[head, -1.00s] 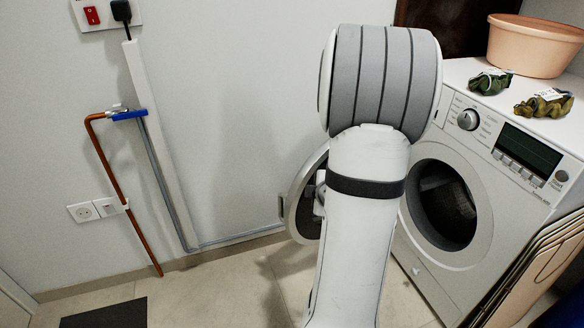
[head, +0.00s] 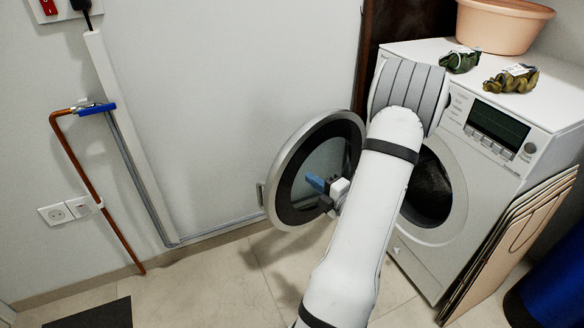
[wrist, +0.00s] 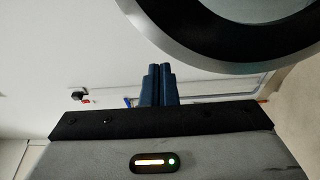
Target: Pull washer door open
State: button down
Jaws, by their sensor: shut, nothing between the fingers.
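The washer (head: 462,240) stands at the right in the head view, its dark drum opening partly behind my arm. Its round door (head: 283,208), a grey ring with dark glass, is swung wide open to the left, its inner side toward me. My gripper (head: 317,183), with blue fingers, is in front of the door's glass in the head view. The wrist view shows the blue fingers (wrist: 158,85) shut together and empty, with the door's rim (wrist: 185,45) above and to the right. The fingers look apart from the rim; contact cannot be told for certain.
A copper pipe (head: 85,170) runs down the left wall. The floor at left is mostly clear.

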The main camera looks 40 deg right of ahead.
aim_at(286, 161)
jog(key=w+b, duration=0.1)
jog(key=w, duration=0.8)
jog(key=shift+a+b, duration=0.2)
jog(key=shift+b, duration=0.1)
